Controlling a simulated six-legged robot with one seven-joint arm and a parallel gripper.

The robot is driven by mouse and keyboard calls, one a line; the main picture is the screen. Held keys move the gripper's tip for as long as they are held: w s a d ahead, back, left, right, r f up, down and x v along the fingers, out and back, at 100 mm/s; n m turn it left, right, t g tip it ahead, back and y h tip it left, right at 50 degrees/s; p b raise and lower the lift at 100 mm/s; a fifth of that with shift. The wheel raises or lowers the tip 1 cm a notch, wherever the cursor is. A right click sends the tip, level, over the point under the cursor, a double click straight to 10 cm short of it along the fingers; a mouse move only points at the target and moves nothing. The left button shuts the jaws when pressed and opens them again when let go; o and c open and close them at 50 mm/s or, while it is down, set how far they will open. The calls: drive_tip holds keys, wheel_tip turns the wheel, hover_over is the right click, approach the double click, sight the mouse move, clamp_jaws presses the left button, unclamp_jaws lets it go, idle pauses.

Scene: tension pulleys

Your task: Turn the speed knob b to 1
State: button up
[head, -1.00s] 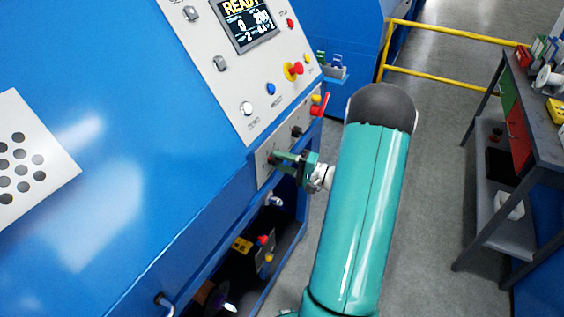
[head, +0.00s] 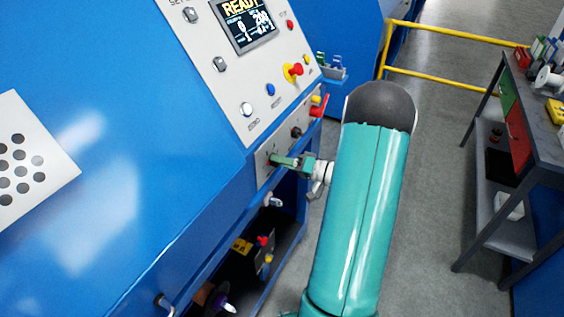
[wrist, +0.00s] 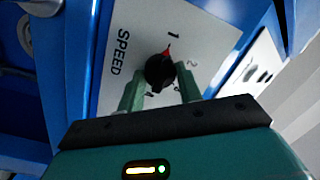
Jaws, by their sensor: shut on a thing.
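The black speed knob (wrist: 160,71) sits on a light panel (wrist: 108,88) marked SPEED in the wrist view. Its red pointer faces the printed 1, or very nearly so. A 2 is printed to the right of the knob, and other marks below it are partly hidden. My gripper (wrist: 160,82) has its green fingers on either side of the knob and is shut on it. In the head view my gripper (head: 277,160) is at the small lower panel, and its fingers hide the knob there.
Another dark knob (head: 296,132) and a red lever (head: 319,106) are close by on the same strip. Above is the console with its READY screen (head: 246,22) and a red and yellow button (head: 292,71). A workbench (head: 540,130) stands at right, with open floor between.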

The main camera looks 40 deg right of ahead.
idle(0.3)
drive_tip(key=o, duration=1)
drive_tip(key=v, duration=1.3)
drive_tip(key=shift+s+d, duration=0.2)
drive_tip(key=shift+s, duration=0.15)
